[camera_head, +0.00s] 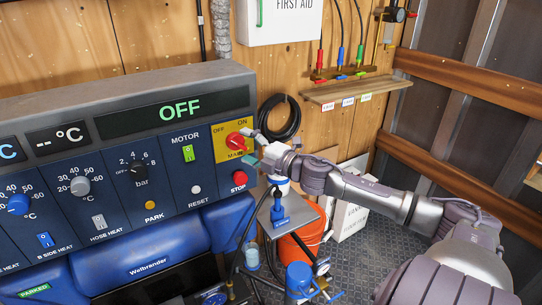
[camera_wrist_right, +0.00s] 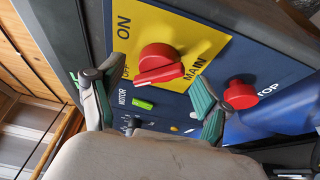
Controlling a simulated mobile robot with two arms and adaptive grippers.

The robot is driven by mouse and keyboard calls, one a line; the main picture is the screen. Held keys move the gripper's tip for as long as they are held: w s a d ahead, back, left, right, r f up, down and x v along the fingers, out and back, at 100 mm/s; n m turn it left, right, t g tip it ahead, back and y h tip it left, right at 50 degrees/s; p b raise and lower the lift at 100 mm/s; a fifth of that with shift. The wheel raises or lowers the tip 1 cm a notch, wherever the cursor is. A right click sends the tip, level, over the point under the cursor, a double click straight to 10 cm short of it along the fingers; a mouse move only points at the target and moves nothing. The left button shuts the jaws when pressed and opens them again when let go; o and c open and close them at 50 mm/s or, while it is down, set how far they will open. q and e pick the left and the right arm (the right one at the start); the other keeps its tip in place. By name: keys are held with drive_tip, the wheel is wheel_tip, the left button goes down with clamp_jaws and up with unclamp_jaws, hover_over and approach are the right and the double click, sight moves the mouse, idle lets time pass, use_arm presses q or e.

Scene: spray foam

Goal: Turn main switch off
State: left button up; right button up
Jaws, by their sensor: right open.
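The main switch is a red rotary knob (camera_head: 235,141) on a yellow plate (camera_head: 220,154) at the right end of the blue control panel. Its plate reads OFF at upper left, ON at upper right and MAIN below. The display above reads OFF. My right gripper (camera_head: 254,143) is just right of the knob. In the right wrist view, the knob (camera_wrist_right: 158,58) shows beyond the gap between the two spread fingers of my right gripper (camera_wrist_right: 150,100), which holds nothing. One finger partly hides the OFF label. I cannot tell whether a finger touches the knob. My left gripper is out of view.
A red STOP button (camera_head: 239,177) sits just below the main switch, close to one finger in the right wrist view. The green MOTOR switch (camera_head: 188,153) is to the left. A black hose coil (camera_head: 279,117) hangs on the wall behind; an orange bucket (camera_head: 302,238) stands below.

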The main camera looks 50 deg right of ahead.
drive_tip(key=s+d, duration=0.1)
drive_tip(key=s, duration=0.8)
drive_tip(key=shift+s, duration=0.4)
drive_tip(key=shift+d+r, duration=0.1)
